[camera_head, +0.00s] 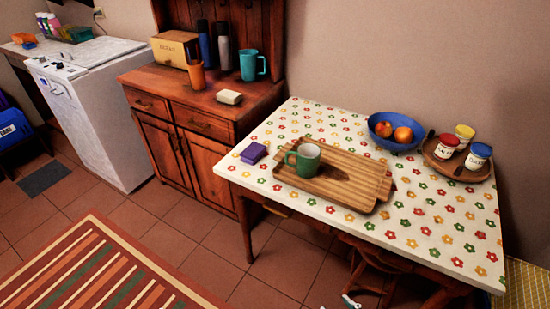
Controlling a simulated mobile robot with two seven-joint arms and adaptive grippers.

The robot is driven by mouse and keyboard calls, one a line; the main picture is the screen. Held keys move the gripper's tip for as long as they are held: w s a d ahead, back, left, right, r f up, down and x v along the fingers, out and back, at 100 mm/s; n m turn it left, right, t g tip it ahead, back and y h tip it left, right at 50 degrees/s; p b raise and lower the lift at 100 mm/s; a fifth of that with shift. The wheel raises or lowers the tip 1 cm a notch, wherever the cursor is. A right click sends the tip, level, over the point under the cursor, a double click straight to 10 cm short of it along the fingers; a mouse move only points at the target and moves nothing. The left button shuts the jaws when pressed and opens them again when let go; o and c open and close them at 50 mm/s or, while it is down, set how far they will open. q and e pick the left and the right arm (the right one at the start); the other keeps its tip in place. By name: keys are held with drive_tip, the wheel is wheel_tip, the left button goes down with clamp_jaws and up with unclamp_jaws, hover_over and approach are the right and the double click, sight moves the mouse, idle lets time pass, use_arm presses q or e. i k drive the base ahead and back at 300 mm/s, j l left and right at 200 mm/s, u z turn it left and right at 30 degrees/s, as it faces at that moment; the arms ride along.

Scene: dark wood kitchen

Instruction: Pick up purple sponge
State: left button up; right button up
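The purple sponge (254,153) is a small block lying on the flower-patterned tablecloth, near the left edge of the table (440,240). It is just left of a wooden tray (335,199) with a green mug (304,161) on it; the sponge and tray are apart. Nothing touches or covers the sponge. My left gripper is not in view. A small white-and-dark part (350,301) at the bottom edge may be the tip of my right gripper; too little shows to tell its state. It is well below and right of the sponge.
A blue fruit bowl (382,138) and a round tray of jars stand at the table's back right. A wooden cabinet (190,125) with cups, bottles and a bread box stands left of the table. A striped rug (95,270) covers open floor in front.

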sight(253, 154)
drive_tip(key=i+j, duration=0.15)
drive_tip(key=j, duration=0.2)
drive_tip(key=i+j, duration=0.15)
drive_tip(key=j, duration=0.25)
drive_tip(key=i+j+z, duration=0.25)
drive_tip(key=j, duration=0.15)
drive_tip(key=j+z, duration=0.25)
drive_tip(key=j, duration=0.1)
